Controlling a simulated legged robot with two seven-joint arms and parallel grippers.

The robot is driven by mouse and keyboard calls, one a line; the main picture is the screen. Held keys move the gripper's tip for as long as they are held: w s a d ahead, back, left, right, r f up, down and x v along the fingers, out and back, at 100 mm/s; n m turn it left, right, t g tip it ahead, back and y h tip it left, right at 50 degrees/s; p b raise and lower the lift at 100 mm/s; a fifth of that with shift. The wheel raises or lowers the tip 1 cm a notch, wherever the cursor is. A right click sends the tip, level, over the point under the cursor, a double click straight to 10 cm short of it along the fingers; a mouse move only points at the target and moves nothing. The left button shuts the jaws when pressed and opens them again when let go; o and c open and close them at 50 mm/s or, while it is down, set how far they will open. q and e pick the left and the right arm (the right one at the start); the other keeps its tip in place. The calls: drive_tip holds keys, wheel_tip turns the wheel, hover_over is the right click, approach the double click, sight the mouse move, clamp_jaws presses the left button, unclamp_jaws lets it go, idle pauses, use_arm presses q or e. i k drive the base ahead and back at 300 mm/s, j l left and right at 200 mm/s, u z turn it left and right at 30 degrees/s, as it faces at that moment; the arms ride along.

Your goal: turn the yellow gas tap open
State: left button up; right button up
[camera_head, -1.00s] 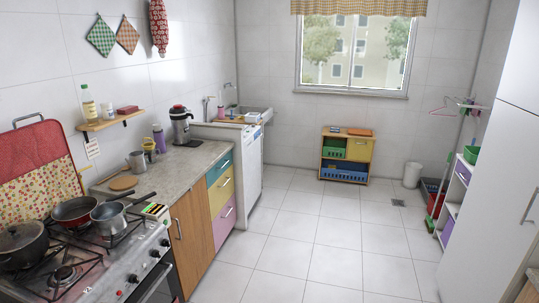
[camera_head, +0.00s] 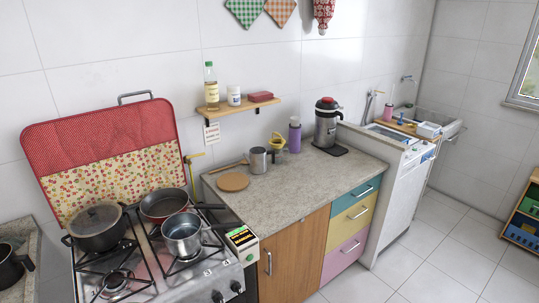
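The yellow gas tap (camera_head: 195,157) is a small yellow handle by the wall, in the gap between the stove and the counter. A thin yellow stem runs down from it and its lower end is hidden behind the stove and pans. The handle lies roughly level, slightly tilted. Neither of my grippers is in view.
The stove (camera_head: 150,262) carries a lidded dark pot (camera_head: 97,226), a red pan (camera_head: 163,203) and a steel saucepan (camera_head: 182,234) near the tap. A red patterned cover (camera_head: 110,150) stands behind. The counter (camera_head: 262,205) is right of the tap. A wall shelf (camera_head: 240,107) hangs above.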

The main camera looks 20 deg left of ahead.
sight(188, 157)
drive_tip(key=i+j+u, duration=0.1)
drive_tip(key=i+u, duration=0.6)
drive_tip(key=u, duration=0.25)
drive_tip(key=i+l+u, duration=0.2)
drive_tip(key=i+u, duration=0.25)
drive_tip(key=k+l+u, duration=0.15)
drive_tip(key=u, duration=1.45)
